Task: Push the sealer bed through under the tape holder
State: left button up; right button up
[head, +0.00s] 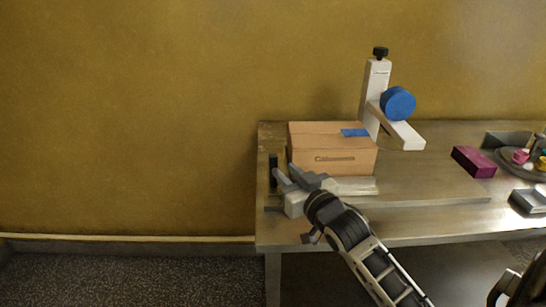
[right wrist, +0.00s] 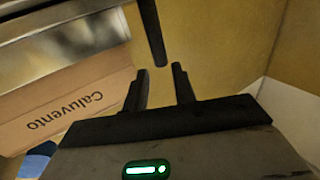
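A cardboard box (head: 331,158) with a strip of blue tape on top stands on the sealer bed (head: 358,187), a pale flat plate at the table's left end. A black upright handle (head: 273,170) stands at the bed's left end. The white tape holder (head: 375,85) with a blue roll (head: 398,103) rises behind and right of the box. My right gripper (head: 287,175) is open at the box's front left, close to the handle. In the right wrist view the dark handle (right wrist: 152,32) ends between and just beyond the open fingertips (right wrist: 160,70); I cannot tell whether they touch. My left gripper is not in view.
A long flat metal base (head: 440,195) runs right from the box and is clear. A magenta block (head: 473,161) lies farther right. A round tray (head: 507,162) with small colored items and a grey metal box (head: 528,200) are at the right edge.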

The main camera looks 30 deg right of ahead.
aim_at(276, 162)
jog(key=w, duration=0.7)
jog(key=shift+d, duration=0.25)
jog(key=shift+s, duration=0.1)
grip_shut()
